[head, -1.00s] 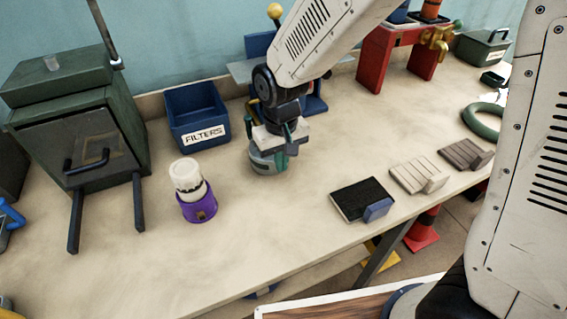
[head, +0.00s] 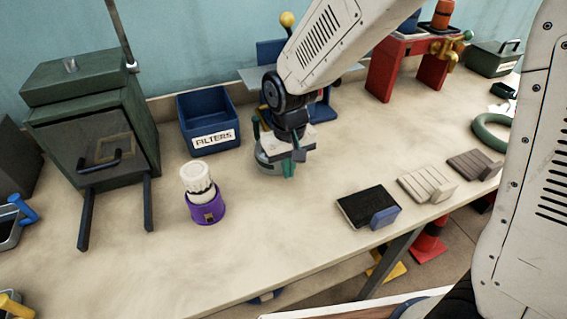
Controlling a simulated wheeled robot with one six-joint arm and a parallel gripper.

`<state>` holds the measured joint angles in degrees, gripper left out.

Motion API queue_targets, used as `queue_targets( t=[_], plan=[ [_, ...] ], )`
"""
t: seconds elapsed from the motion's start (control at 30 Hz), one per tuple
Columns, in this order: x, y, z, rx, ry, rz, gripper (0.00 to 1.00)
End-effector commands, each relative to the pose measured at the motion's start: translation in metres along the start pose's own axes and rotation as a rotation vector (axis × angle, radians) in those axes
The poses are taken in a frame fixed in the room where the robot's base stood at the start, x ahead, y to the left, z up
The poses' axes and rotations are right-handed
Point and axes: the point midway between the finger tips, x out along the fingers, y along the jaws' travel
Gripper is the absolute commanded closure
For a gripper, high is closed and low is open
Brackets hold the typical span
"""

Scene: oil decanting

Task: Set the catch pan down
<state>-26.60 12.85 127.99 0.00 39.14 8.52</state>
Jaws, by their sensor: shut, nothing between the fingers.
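I cannot tell for certain which thing is the catch pan. A dark shallow pan with a blue handle (head: 8,235) is cut off by the left picture edge, on the bench (head: 270,235). My gripper (head: 291,160), with teal fingers, points down low over the middle of the bench and is shut and empty. A round grey-green thing (head: 267,164) sits right beside and partly behind its fingers. I cannot tell whether they touch.
A blue FILTERS bin (head: 212,138), a white-and-purple lamp-like canister (head: 203,200) and a green cabinet (head: 100,135) stand left of my gripper. A black slab with a blue block (head: 365,207) lies near the front edge. The front middle of the bench is clear.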

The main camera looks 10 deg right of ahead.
Motion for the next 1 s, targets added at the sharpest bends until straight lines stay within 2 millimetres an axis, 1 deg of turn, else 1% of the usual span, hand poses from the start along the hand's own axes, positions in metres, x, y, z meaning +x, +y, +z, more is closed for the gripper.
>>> queue_targets(
  t=[0.07,0.17,0.3,0.43,0.6,0.8,0.87,0.9,0.97,1.0],
  plan=[
    [-0.001,0.004,0.014,0.003,-0.001,0.000,1.00],
    [-0.027,0.004,0.011,0.005,0.007,-0.001,1.00],
    [-0.058,-0.002,0.011,-0.004,0.005,-0.001,1.00],
    [-0.081,-0.003,0.011,-0.007,0.003,-0.001,1.00],
    [-0.097,-0.003,0.012,-0.006,0.001,0.000,1.00],
    [-0.100,-0.001,0.014,-0.016,-0.011,0.002,1.00],
    [-0.096,0.001,0.023,-0.027,-0.044,0.006,1.00],
    [-0.093,0.002,0.033,-0.037,-0.069,0.010,1.00],
    [-0.099,0.010,0.052,-0.043,-0.092,0.012,1.00],
    [-0.104,0.017,0.064,-0.040,-0.100,0.012,1.00]
  ],
)
